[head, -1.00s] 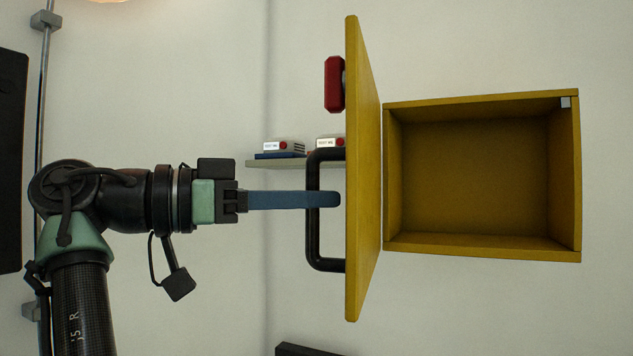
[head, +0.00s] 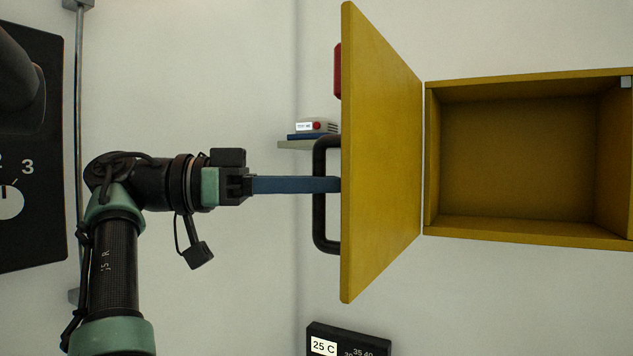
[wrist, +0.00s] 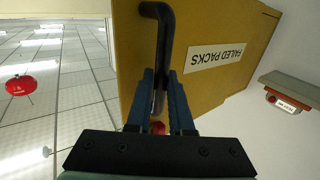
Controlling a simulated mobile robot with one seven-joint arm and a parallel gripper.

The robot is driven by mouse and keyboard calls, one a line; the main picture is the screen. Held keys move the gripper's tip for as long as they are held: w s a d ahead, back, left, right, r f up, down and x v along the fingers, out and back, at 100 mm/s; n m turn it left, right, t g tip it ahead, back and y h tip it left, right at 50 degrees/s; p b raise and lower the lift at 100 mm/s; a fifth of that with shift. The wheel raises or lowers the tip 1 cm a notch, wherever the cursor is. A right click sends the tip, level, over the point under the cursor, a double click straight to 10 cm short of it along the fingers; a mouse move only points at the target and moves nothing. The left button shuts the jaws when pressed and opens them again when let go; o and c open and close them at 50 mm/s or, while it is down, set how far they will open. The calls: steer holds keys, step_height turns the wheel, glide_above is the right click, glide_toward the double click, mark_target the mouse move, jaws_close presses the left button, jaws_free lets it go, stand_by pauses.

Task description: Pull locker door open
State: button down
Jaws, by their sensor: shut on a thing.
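The yellow locker door (head: 380,160) stands swung wide open at the left of the locker box (head: 432,160), whose inside is bare in the head view. The door's black handle (head: 319,212) is on its left face. My gripper (head: 335,185) reaches in from the left with its blue fingers at the handle. In the wrist view my gripper (wrist: 160,85) is shut on the black handle (wrist: 165,40), one finger on each side of the bar. The door (wrist: 200,75) there carries a "FAILED PACKS" label (wrist: 215,58).
A small shelf (head: 297,145) with a white device (head: 316,126) is on the wall behind the handle. A red part (head: 338,70) shows at the door's upper left. A black panel (head: 345,340) is low on the wall.

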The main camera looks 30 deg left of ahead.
steer(key=shift+d+r, duration=0.1)
steer(key=shift+r, duration=0.1)
steer(key=c, duration=1.1)
jaws_free()
steer(key=shift+c, duration=0.2)
steer(key=o, duration=0.3)
steer(key=shift+w+d+f, duration=0.1)
steer(key=shift+w+f, duration=0.05)
steer(key=shift+w, duration=0.1)
steer(key=shift+o, duration=0.2)
steer(key=v, duration=0.7)
steer(key=shift+s, duration=0.2)
